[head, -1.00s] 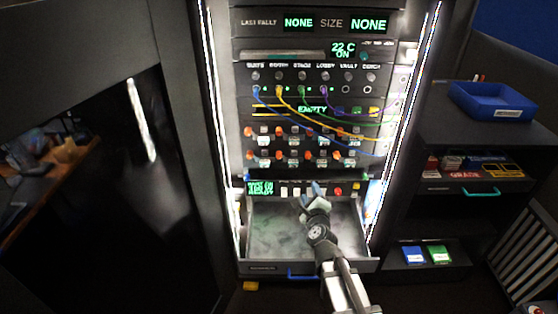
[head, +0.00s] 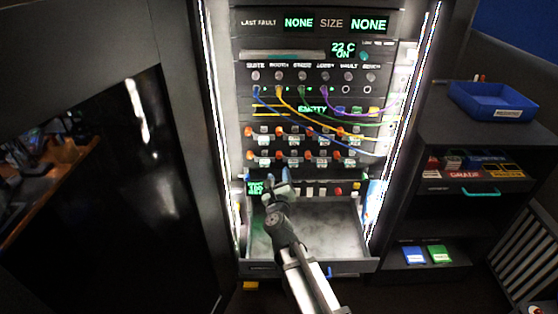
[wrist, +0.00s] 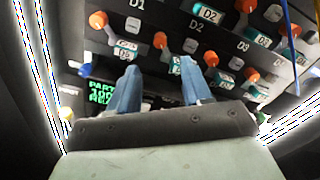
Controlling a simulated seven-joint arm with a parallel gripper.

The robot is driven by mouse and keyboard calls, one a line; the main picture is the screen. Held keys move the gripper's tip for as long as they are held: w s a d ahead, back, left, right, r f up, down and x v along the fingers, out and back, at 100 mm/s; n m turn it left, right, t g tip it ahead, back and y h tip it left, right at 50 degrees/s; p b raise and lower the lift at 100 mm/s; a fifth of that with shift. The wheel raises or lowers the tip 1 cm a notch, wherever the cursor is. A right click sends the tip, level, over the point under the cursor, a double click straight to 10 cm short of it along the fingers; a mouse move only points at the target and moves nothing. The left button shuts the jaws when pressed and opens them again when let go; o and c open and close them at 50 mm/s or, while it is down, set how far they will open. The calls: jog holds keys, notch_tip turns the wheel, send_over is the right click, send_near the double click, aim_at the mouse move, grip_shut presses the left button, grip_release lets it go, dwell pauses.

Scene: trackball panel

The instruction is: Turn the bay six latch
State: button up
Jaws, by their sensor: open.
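The panel has two rows of orange and pale latches or knobs with small labels; the upper row (head: 293,131) and lower row (head: 293,156) show in the head view. In the wrist view an orange latch (wrist: 160,40) and a pale knob (wrist: 190,46) lie just beyond the fingertips. Labels D1, D2 and D3 are readable above; I cannot tell which latch is bay six.
An open grey drawer (head: 350,262) juts out under my arm. Colored cables (head: 335,122) hang across the panel above the latches. Bright light strips (head: 222,130) edge the cabinet. A shelf at right holds a blue tray (head: 490,100).

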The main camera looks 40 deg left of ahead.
aim_at(279, 157)
jog(key=x, duration=1)
jog(key=shift+f, duration=0.1)
jog(key=shift+d, duration=0.1)
grip_shut()
